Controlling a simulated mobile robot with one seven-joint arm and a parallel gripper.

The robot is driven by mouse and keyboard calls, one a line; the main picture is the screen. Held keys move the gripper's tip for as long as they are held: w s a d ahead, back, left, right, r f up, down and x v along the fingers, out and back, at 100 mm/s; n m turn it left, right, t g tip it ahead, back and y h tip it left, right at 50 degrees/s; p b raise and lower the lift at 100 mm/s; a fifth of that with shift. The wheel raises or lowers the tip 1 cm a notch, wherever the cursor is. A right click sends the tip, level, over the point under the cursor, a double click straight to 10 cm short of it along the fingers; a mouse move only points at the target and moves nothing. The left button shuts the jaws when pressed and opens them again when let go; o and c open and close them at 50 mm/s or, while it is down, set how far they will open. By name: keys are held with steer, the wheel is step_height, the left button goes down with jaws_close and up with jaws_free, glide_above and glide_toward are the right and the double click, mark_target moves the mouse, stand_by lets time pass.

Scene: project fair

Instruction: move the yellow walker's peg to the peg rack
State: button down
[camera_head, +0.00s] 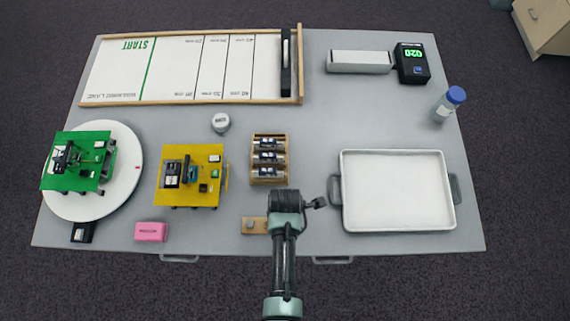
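The yellow walker (190,190) is a flat yellow board with dark parts on top, standing on the grey table left of centre. A thin yellow upright strip (227,176) shows at its right edge; I cannot tell whether this is its peg. A small wooden block (247,225) with a grey round piece on it lies near the front edge, partly behind my arm; it may be the peg rack, but I cannot tell. My gripper (285,200) is right of the walker, seen from above.
A wooden holder (254,137) with several dark modules stands just beyond my gripper. A white tray (398,228) is to the right. A green walker (70,182) sits on a white disc (125,160) at left. A pink block (150,232) lies in front.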

steer(key=shift+f, duration=0.8)
stand_by(1.2)
steer(key=c, duration=0.6)
jaws_free()
steer(key=shift+r+p, duration=3.55)
steer(key=shift+r, duration=0.25)
